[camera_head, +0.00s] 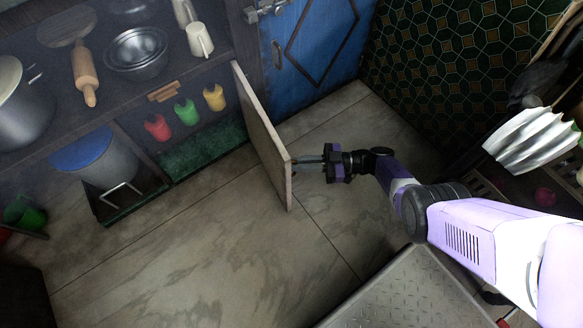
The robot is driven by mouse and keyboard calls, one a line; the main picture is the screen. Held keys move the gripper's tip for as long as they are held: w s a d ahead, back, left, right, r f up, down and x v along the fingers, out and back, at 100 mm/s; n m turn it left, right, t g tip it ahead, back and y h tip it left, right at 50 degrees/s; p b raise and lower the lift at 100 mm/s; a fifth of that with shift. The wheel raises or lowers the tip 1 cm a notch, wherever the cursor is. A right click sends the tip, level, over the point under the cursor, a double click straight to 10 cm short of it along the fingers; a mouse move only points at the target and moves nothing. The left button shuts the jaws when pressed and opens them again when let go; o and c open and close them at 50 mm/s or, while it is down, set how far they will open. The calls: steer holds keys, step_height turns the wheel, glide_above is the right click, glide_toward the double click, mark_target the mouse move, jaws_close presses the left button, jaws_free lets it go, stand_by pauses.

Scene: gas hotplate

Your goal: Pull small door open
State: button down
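The small door (262,135) is a flat brown panel on the low cabinet. It stands swung out from the cabinet front, roughly square to it, and the compartment (200,158) to its left is exposed. My gripper (304,161) is to the right of the door, with its dark fingers pointing left at the door's outer end. The fingertips meet the door edge in the picture. I cannot tell whether they touch or grip it, or how wide they are apart. No handle shows on the door.
A rolling pin (85,72), bowls (137,53) and a pot (18,105) sit above. A blue door (312,45) stands behind. The tiled floor (190,260) left of the small door is clear.

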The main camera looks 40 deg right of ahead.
steer(key=shift+w+d+r, duration=0.35)
steer(key=shift+w+d, duration=0.2)
steer(key=shift+d, duration=0.15)
steer(key=c, duration=1.5)
jaws_free()
steer(key=shift+a, duration=0.1)
steer(key=shift+s+a+f, duration=0.1)
steer(key=shift+s, duration=0.1)
steer(key=v, duration=0.7)
steer(key=shift+s+d+b, duration=0.2)
steer(key=shift+d+b, duration=0.1)
